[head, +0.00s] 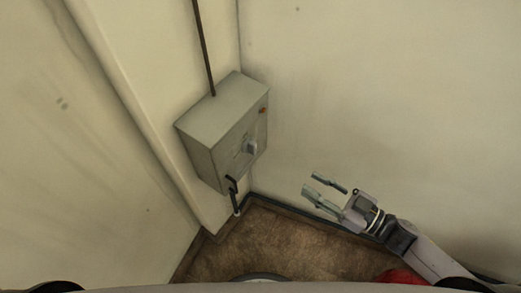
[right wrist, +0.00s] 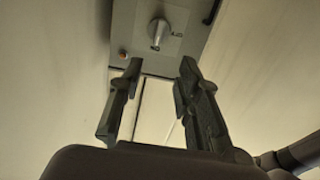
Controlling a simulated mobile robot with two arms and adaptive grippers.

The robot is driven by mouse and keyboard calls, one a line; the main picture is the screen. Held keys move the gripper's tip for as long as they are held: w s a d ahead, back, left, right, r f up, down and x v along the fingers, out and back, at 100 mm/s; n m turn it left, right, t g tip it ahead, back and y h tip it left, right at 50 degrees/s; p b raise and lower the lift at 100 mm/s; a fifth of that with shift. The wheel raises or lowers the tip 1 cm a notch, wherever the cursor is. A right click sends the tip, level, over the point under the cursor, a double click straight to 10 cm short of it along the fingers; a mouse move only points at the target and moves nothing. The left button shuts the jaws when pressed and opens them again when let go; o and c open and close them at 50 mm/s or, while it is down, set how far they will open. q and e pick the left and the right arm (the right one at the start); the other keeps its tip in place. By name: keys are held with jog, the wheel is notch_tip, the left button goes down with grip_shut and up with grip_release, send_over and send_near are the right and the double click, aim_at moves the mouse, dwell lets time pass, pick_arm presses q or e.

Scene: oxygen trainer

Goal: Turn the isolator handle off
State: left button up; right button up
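The isolator handle (head: 250,148) is a small pale knob on the front face of a grey-green wall box (head: 215,118). In the right wrist view the handle (right wrist: 159,33) shows as a light tapered knob on a plate with small marks beside it. My right gripper (head: 322,188) is open and empty, to the right of the box and lower in the picture, apart from the handle. In the right wrist view its two fingers (right wrist: 160,77) stand apart, with the handle beyond and above the gap. My left gripper is not in view.
A small orange-red light (head: 263,109) sits on the box front. A dark bent lever (head: 234,195) hangs at the box's lower edge. A conduit (head: 204,48) runs up from the box. Walls meet in a corner beside it. A red object (head: 402,276) lies low at right.

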aim_at(256, 150)
jog(key=p+x, duration=0.2)
jog(key=x, duration=1.5)
jog(key=shift+p, duration=0.3)
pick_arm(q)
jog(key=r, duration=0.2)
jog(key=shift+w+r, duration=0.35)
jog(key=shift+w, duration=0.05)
pick_arm(e)
jog(key=shift+c, duration=0.3)
grip_shut()
